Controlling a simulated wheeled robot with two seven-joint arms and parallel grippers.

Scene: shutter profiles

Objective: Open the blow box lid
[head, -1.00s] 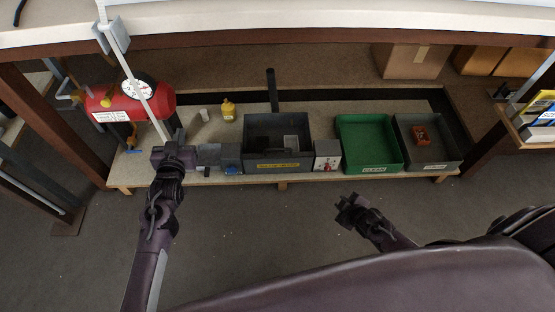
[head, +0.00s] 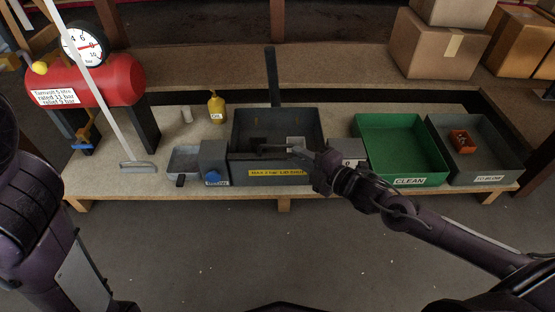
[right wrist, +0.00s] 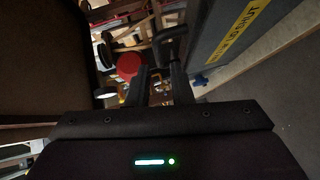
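The blow box (head: 270,178) is a dark grey box with a yellow label on its front, in the middle of the low bench. Its top is dark with a paler patch; I cannot tell a separate lid from the box here. My right gripper (head: 296,153) reaches in from the right, over the front top edge of the box. In the right wrist view its two fingers (right wrist: 160,88) stand apart, with a dark rounded bar (right wrist: 170,42) just beyond them; contact is unclear. The yellow label (right wrist: 240,28) shows there too. My left gripper is out of the head view.
A green CLEAN bin (head: 400,150) and a grey bin (head: 474,160) with an orange part stand right of the box. A red air tank (head: 95,80), yellow oil bottle (head: 216,108) and small grey tray (head: 184,160) are left. A dark post (head: 272,75) rises behind the box.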

